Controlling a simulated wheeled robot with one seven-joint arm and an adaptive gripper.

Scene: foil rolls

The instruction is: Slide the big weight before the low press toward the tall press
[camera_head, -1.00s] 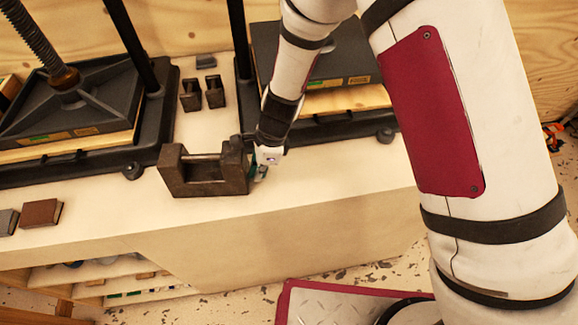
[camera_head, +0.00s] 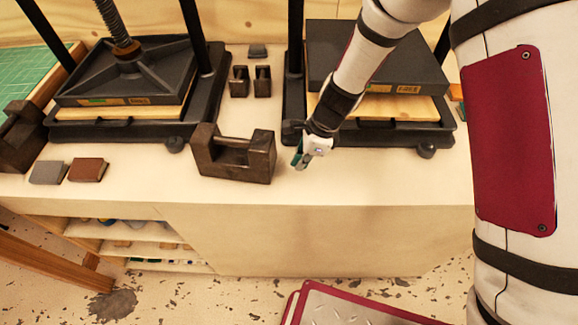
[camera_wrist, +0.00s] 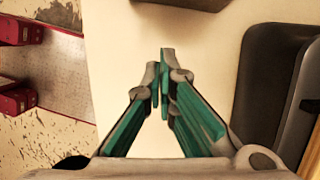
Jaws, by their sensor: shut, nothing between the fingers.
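A big dark weight (camera_head: 235,170) with a bar handle stands upright on the pale bench top, near its front edge, in front of the gap between two presses. The left press (camera_head: 130,85) has a visible screw over its dark plate. The right press (camera_head: 375,60) has a dark block on a wooden board. My gripper (camera_head: 298,162) is shut and empty, low over the bench just right of the weight, with a small gap between them. In the wrist view the green-padded fingertips (camera_wrist: 163,72) meet, and the dark weight (camera_wrist: 182,4) shows at the top edge.
Another big dark weight (camera_head: 20,140) stands at the far left. A grey block (camera_head: 48,173) and a brown block (camera_head: 87,170) lie before the left press. Two small dark weights (camera_head: 250,82) stand between the presses. The bench front right of my gripper is clear.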

